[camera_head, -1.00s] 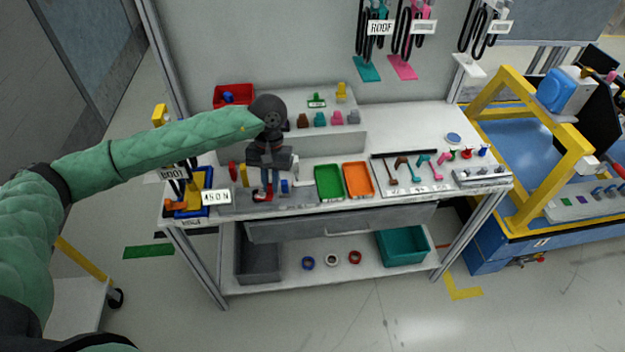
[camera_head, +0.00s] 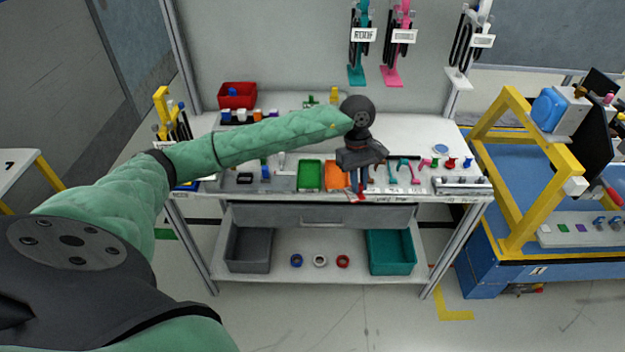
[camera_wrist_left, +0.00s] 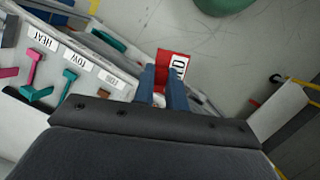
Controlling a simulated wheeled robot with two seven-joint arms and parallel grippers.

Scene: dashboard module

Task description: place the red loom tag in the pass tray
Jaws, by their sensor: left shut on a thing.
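My left gripper (camera_head: 360,193) is shut on a red tag (camera_wrist_left: 171,66) with a white lettered patch, held between its blue fingers in the left wrist view. In the head view the fingers point down near the bench's front edge, just right of the orange tray (camera_head: 337,178). The green tray (camera_head: 310,176) lies left of the orange one. I cannot read any label that says which tray is the pass tray. The gripper and forearm hide part of the bench. My right gripper is not in view.
Several hooked tools (camera_head: 404,170) lie right of the gripper. A red bin (camera_head: 237,95) stands at the back left. Below are a grey bin (camera_head: 250,250), a teal bin (camera_head: 391,252) and tape rolls. Hanging tools line the back panel. A yellow-framed blue station (camera_head: 500,215) stands at right.

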